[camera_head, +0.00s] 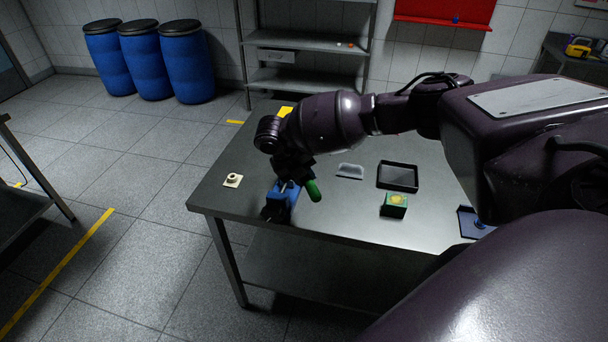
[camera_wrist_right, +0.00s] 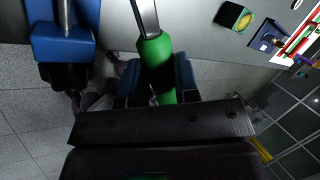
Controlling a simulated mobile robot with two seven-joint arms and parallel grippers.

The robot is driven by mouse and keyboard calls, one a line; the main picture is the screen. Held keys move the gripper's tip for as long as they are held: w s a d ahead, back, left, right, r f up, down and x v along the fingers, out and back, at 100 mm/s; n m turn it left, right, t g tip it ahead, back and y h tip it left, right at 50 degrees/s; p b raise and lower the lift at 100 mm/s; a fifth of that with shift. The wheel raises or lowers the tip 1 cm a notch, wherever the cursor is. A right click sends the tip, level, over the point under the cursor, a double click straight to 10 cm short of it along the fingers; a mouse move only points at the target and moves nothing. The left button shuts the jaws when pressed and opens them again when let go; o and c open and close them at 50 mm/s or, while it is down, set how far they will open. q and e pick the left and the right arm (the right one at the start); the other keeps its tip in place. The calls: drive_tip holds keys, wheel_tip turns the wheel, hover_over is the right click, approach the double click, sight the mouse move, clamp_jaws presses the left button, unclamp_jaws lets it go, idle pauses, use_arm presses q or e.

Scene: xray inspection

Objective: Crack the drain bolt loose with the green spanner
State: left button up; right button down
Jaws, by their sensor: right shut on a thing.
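The green spanner shows a green handle (camera_head: 313,190) and a metal shank; the handle also shows in the right wrist view (camera_wrist_right: 157,65). My right gripper (camera_head: 297,176) is shut on this handle, over the table's front left corner; its fingers (camera_wrist_right: 158,80) flank the handle. A blue block with a black lower part (camera_head: 283,194) stands at the table edge, beside the gripper. It is at the upper left of the right wrist view (camera_wrist_right: 60,35). The shank's far end is cut off there, and I cannot make out the drain bolt or any contact. My left gripper is not in view.
The metal table (camera_head: 320,214) holds a pale round fitting (camera_head: 232,180), a grey holder (camera_head: 350,171), a black tray (camera_head: 398,189), a green-and-yellow box (camera_head: 394,206) and a blue tray (camera_head: 468,225). Blue drums (camera_head: 148,66) and a shelf rack (camera_head: 290,83) stand behind.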

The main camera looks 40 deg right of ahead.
drive_tip(key=shift+f, duration=1.5)
idle(0.5)
drive_tip(key=d+n, duration=0.1)
drive_tip(key=d+n+t, duration=0.1)
drive_tip(key=d, duration=0.1)
drive_tip(key=shift+s, duration=0.35)
idle(0.7)
drive_tip(key=shift+d+n+t, duration=0.6)
drive_tip(key=shift+d+n, duration=0.8)
drive_tip(key=shift+d, duration=0.05)
drive_tip(key=shift+d, duration=0.1)
